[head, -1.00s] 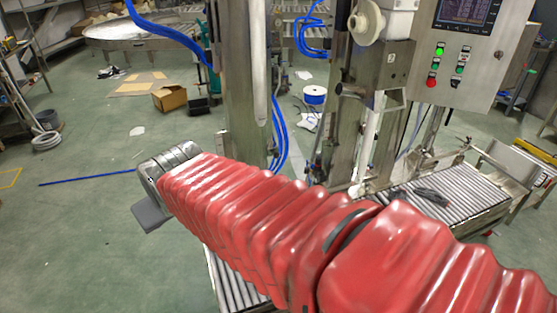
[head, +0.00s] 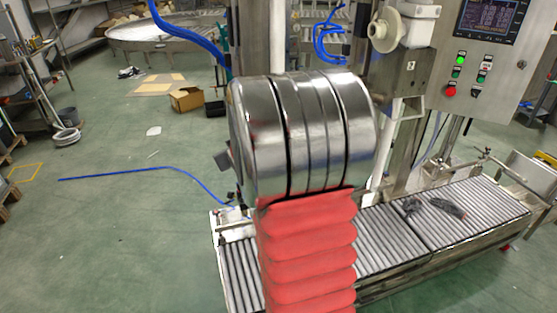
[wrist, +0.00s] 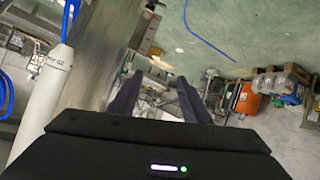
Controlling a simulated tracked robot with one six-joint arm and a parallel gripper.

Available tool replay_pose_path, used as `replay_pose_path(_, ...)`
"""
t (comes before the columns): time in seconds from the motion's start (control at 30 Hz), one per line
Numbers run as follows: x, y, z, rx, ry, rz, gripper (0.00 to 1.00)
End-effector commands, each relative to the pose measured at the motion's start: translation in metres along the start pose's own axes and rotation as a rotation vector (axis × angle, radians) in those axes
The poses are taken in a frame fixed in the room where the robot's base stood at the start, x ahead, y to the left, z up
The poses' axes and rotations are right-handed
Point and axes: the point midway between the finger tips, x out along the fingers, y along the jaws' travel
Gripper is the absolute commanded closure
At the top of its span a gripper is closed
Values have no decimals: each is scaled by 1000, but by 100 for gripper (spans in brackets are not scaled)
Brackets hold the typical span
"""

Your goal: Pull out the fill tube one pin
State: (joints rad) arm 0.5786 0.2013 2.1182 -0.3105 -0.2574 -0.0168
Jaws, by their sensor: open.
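My gripper (wrist: 160,98) is open in the wrist view, its two dark fingers apart with nothing between them. A white tube (wrist: 42,105) with small dark lettering stands left of the fingers, beside a metal column (wrist: 105,65); the fingers do not touch it. In the head view, my metal wrist and red-sleeved arm stand in front of the filling machine and hide most of my gripper. A white tube (head: 377,160) shows right of my wrist, below a plate (head: 411,66) marked with a number. I cannot make out the pin of fill tube one.
A roller conveyor (head: 395,240) runs across the front, with a dark object (head: 447,207) on it. A control panel (head: 482,60) stands at the upper right. Blue hoses (head: 190,38) hang above my wrist. The green floor at left is mostly clear.

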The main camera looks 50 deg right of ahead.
Motion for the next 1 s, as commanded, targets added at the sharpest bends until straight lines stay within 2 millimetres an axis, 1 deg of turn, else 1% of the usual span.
replay_pose_path(0.03,13,12,8,2,10,10,57)
replay_pose_path(0.2,49,47,28,5,69,38,57)
replay_pose_path(0.37,77,80,52,10,126,61,57)
replay_pose_path(0.5,98,107,78,15,177,78,57)
replay_pose_path(0.67,117,136,114,25,236,96,57)
replay_pose_path(0.8,128,160,147,36,289,111,57)
replay_pose_path(0.87,131,169,162,42,313,117,57)
replay_pose_path(1.0,135,188,200,57,369,132,57)
